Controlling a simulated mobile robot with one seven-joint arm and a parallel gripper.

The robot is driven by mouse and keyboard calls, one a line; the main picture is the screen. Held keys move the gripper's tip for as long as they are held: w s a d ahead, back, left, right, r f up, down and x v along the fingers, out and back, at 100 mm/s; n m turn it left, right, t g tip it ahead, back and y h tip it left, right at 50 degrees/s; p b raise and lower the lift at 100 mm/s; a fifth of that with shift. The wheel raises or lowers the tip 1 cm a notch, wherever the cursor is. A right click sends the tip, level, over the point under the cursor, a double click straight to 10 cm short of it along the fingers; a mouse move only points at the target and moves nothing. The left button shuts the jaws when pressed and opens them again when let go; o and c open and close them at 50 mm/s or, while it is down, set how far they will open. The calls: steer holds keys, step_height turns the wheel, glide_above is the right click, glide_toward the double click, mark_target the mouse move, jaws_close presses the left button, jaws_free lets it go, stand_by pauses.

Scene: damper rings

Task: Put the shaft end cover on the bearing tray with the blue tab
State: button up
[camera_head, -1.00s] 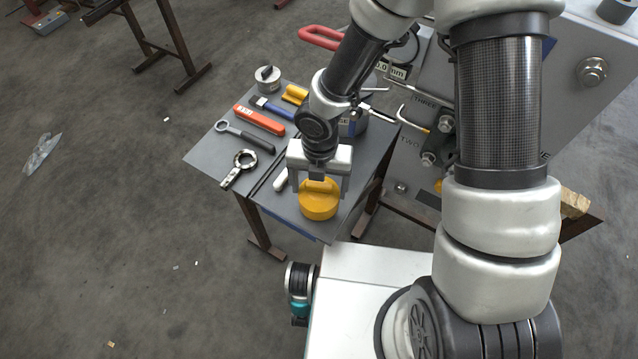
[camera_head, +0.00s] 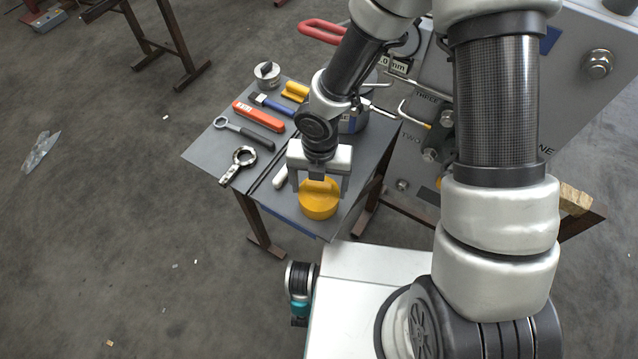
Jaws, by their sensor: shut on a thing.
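The shaft end cover appears to be the round yellow piece (camera_head: 319,206) with a raised grip on top, at the near end of the grey table. My gripper (camera_head: 320,184) points down and is shut on its grip. The piece looks level, at or just above the surface; I cannot tell if it touches. A blue strip (camera_head: 296,222) shows along the table's near edge.
The grey table (camera_head: 205,159) holds a ring-ended tool (camera_head: 238,165), a dark-handled wrench (camera_head: 245,134), an orange tool (camera_head: 259,115), a yellow block (camera_head: 295,91) and a round grey piece (camera_head: 267,74). A large grey machine panel (camera_head: 560,85) with hooks and bolts stands right. Open floor lies left.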

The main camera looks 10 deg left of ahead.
steer(key=shift+f, duration=0.25)
steer(key=o, duration=1.5)
steer(key=shift+c, duration=0.2)
step_height(320, 180, up, 17)
steer(key=p, duration=0.5)
steer(key=shift+r, duration=0.2)
jaws_close()
steer(key=shift+r, duration=0.1)
